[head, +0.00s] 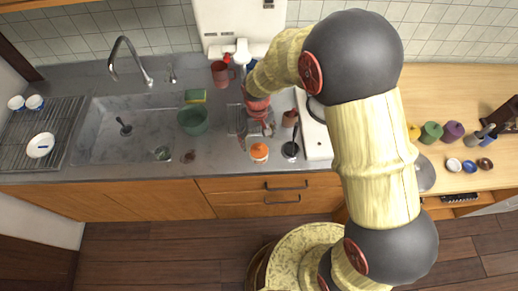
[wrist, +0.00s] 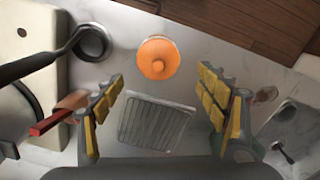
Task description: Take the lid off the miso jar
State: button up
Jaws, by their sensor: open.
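The miso jar (head: 259,156) stands upright near the front edge of the counter, a whitish jar with an orange lid (head: 259,150) on top. In the wrist view the round orange lid (wrist: 158,58) with its central knob is seen from above, beyond the fingertips, and hides most of the jar. My gripper (wrist: 160,90) is open, with yellow-padded fingers wide apart and nothing between them at the tips. In the head view my gripper (head: 262,113) is over the counter, behind the jar and apart from it.
A wire rack (wrist: 152,122) lies under my gripper. The sink (head: 95,150) is further left.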

aim_at(259, 146)
jog(key=f, duration=0.5)
jog(key=shift+s+d+f, duration=0.1)
jog(key=shift+s+d, duration=0.1)
jog(key=shift+d, duration=0.05)
jog(key=c, duration=0.4)
jog(key=c, duration=0.5)
jog(key=shift+c, duration=0.2)
